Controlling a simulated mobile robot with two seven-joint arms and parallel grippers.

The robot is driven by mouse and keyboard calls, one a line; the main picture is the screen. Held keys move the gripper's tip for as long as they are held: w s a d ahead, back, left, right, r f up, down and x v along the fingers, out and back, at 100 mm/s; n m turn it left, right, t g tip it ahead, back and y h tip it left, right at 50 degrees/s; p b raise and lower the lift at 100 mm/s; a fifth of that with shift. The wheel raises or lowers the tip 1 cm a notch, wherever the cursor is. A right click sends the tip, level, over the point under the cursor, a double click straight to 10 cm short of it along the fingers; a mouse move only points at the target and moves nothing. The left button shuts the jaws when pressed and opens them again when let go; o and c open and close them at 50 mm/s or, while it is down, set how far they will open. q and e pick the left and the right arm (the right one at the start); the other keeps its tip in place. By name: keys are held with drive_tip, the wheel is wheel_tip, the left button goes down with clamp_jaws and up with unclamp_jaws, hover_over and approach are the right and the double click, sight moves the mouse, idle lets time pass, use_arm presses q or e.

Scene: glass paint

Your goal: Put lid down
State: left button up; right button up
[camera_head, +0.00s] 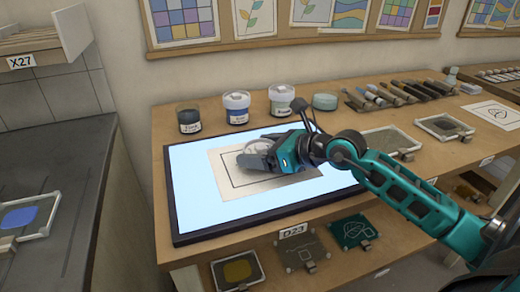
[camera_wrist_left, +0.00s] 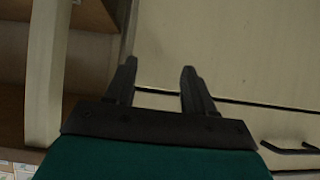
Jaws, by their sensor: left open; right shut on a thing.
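My right gripper (camera_head: 262,157) is over the lit panel (camera_head: 205,215), near the sheet with a drawn rectangle (camera_head: 235,182). It is shut on a pale round thing (camera_head: 258,146) that looks like the lid, mostly hidden by the fingers. I cannot tell whether the lid touches the sheet. A dark jar (camera_head: 188,115) behind the panel shows no white lid on top. My left gripper (camera_wrist_left: 157,82) is open and empty in the left wrist view, facing a pale cabinet front.
Several tools (camera_head: 390,95) lie at the back right.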

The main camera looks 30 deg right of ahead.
drive_tip(key=shift+f+b, duration=0.4)
drive_tip(key=shift+f, duration=0.15)
drive_tip(key=o, duration=0.8)
drive_tip(key=shift+r+p, duration=0.6)
drive_tip(key=shift+r, duration=0.05)
drive_tip(key=shift+s+d, duration=0.2)
drive_tip(key=shift+s, duration=0.05)
drive_tip(key=v, duration=1.1)
drive_tip(key=shift+s+r, duration=0.15)
drive_tip(key=shift+r, duration=0.05)
